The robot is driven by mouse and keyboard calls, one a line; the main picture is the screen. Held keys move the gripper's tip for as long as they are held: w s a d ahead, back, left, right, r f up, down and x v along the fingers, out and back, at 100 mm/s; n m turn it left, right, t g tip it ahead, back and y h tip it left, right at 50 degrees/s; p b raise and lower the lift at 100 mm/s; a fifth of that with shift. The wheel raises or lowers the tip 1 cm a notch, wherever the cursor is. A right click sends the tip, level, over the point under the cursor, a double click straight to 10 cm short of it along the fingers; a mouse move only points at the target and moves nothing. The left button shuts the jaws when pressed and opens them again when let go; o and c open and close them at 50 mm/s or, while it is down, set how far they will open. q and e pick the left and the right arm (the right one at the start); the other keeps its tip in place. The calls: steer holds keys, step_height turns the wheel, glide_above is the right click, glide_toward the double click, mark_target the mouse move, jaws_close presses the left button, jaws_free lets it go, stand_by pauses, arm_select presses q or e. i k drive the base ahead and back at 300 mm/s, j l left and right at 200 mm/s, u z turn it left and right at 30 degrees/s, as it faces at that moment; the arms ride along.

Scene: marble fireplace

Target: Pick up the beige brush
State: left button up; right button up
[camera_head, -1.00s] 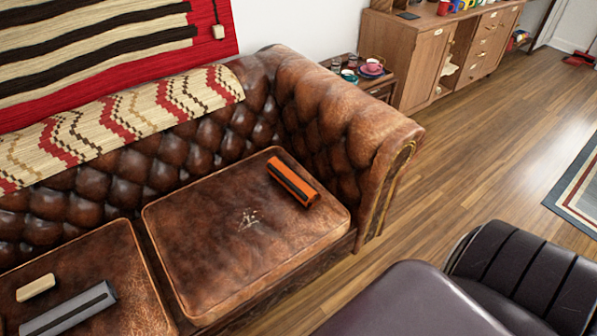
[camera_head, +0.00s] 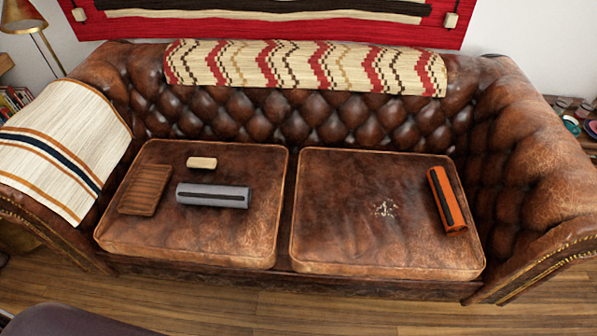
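The beige brush (camera_head: 201,163) appears as a small, pale, rounded block lying flat toward the back of the left seat cushion (camera_head: 230,243) of a brown leather sofa. Its bristles cannot be made out. A grey cylinder-like case with a dark stripe (camera_head: 213,196) lies just in front of it, apart from it. A brown slatted wooden tray (camera_head: 146,190) lies to its left. Neither of my grippers shows in the view.
An orange and black case (camera_head: 447,199) and pale specks (camera_head: 385,208) are on the right cushion (camera_head: 340,250). A striped blanket (camera_head: 62,150) covers the left armrest. Wooden floor (camera_head: 350,315) shows in front. A dark rounded shape (camera_head: 65,322) fills the bottom left corner.

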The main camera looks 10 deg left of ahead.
mark_target(198, 163)
steer(key=j+z, duration=0.25)
steer(key=j, duration=1.05)
steer(key=i, duration=0.05)
